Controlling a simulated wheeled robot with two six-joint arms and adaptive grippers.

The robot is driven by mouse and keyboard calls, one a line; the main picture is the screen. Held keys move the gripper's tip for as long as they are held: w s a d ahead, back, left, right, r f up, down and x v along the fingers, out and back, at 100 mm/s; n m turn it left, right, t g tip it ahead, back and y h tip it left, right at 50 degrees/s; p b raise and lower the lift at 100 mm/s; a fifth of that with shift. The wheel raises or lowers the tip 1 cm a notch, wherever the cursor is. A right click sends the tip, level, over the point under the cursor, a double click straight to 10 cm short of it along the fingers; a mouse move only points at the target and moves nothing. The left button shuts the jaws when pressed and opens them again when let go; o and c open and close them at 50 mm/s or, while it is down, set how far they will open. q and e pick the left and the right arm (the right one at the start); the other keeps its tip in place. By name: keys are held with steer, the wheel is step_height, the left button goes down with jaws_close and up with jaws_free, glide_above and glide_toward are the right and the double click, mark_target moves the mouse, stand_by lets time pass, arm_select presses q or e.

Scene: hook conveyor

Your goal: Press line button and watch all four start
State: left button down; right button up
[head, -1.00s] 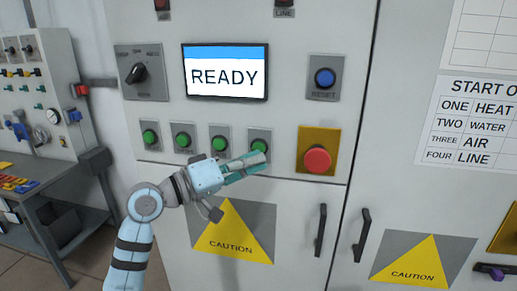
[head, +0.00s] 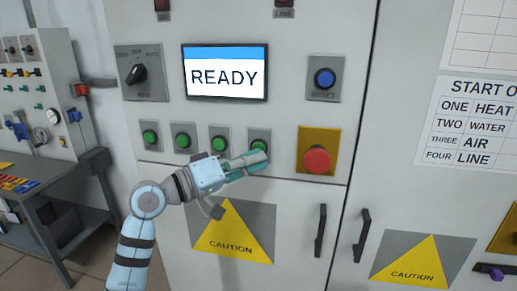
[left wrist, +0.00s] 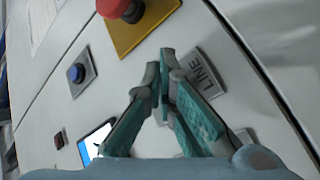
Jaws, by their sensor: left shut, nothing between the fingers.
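A row of green buttons runs across the cabinet front in the head view. The rightmost one, the line button (head: 259,145), shows just above my fingertips. My left gripper (head: 266,161) is shut and empty, its fingers pointing right, close in front of that button's plate. In the left wrist view, the fingertips of my left gripper (left wrist: 166,62) are together beside a plate marked LINE (left wrist: 207,73); the green button itself is hidden there. I cannot tell whether the fingers touch the panel. The screen (head: 225,77) reads READY. My right gripper is not in view.
A red mushroom button (head: 317,159) on a yellow plate sits just right of my fingertips. A blue reset button (head: 325,79) is above it. A rotary switch (head: 136,73) is at upper left. Door handles (head: 320,230) project below. A workbench (head: 45,195) stands at left.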

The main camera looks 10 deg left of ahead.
arm_select(q)
steer(key=shift+w, duration=0.35)
stand_by(0.7)
steer(key=shift+s, duration=0.15)
steer(key=shift+s+p, duration=0.35)
steer(key=shift+s, duration=0.3)
steer(key=s+p, duration=0.1)
steer(key=s, duration=0.4)
steer(key=shift+p, duration=0.4)
steer(key=shift+f, duration=0.15)
